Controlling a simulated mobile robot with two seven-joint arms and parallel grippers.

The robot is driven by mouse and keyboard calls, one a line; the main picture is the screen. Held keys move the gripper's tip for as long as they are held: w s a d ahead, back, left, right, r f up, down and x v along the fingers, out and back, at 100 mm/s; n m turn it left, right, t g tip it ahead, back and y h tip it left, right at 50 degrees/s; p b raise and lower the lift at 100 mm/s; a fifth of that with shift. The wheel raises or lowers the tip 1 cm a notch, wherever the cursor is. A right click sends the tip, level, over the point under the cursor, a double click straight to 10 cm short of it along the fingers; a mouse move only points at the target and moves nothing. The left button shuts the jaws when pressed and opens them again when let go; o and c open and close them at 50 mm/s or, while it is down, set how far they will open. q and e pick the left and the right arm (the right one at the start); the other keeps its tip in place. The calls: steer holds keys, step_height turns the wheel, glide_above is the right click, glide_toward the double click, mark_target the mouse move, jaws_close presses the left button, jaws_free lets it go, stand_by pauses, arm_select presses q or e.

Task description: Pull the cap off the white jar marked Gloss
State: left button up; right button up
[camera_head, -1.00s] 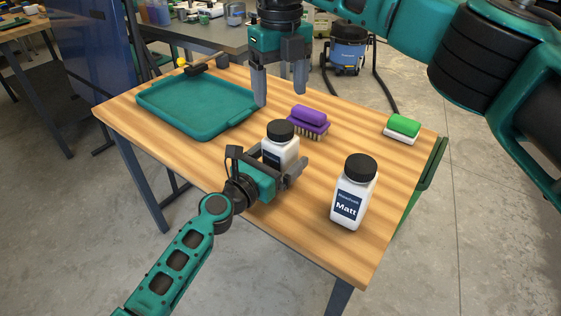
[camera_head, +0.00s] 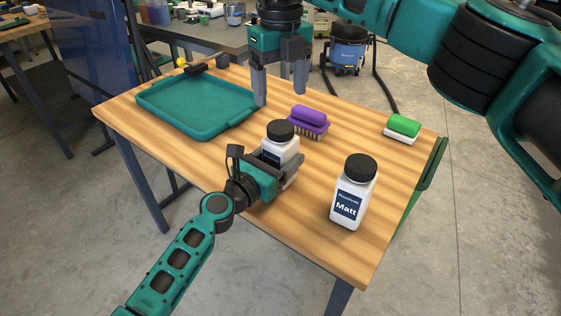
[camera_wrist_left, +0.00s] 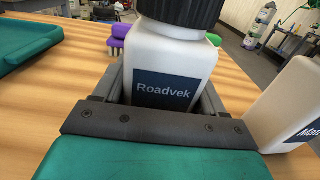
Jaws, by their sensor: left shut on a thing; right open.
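A white jar (camera_head: 287,148) with a black cap (camera_head: 280,131) stands upright on the wooden table. My left gripper (camera_head: 283,166) is shut on its body. In the left wrist view the held jar (camera_wrist_left: 176,62) sits between the fingers, its label reading "Roadvek"; lower lettering is hidden, so no "Gloss" shows. Its cap (camera_wrist_left: 180,10) is on. A second white jar (camera_head: 349,197), marked "Matt", stands to the right with its black cap (camera_head: 360,168) on. My right gripper (camera_head: 281,98) is open and empty, above the table behind the held jar, fingers pointing down.
A teal tray (camera_head: 150,92) lies at the back left of the table. A purple brush (camera_head: 309,122) lies behind the held jar. A green-and-white block (camera_head: 402,128) lies near the right edge. A hammer-like tool (camera_head: 205,66) lies behind the tray.

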arm_select(q)
steer(key=shift+c, duration=1.3)
arm_select(e)
steer(key=shift+o, duration=0.8)
steer(key=shift+a+f, duration=0.1)
steer(key=s+a+f+n+y, duration=0.4)
steer(key=a+f+n+y, duration=0.25)
steer(key=a, duration=0.45)
steer(key=s+a+r+n+t+y, duration=0.1)
steer(key=s+a+r+n+y, duration=0.2)
steer(key=s+a+r+y, duration=0.5)
steer(key=w+d+m+t+y, duration=0.4)
steer(key=d+t, duration=0.2)
steer(key=t, duration=0.1)
steer(key=m+t+h, duration=0.7)
steer(key=m+h, duration=0.1)
steer(key=h, duration=0.5)
glide_toward(285, 134)
steer(key=x, duration=1.2)
steer(key=shift+w+a, duration=0.1)
steer(key=shift+w, duration=0.3)
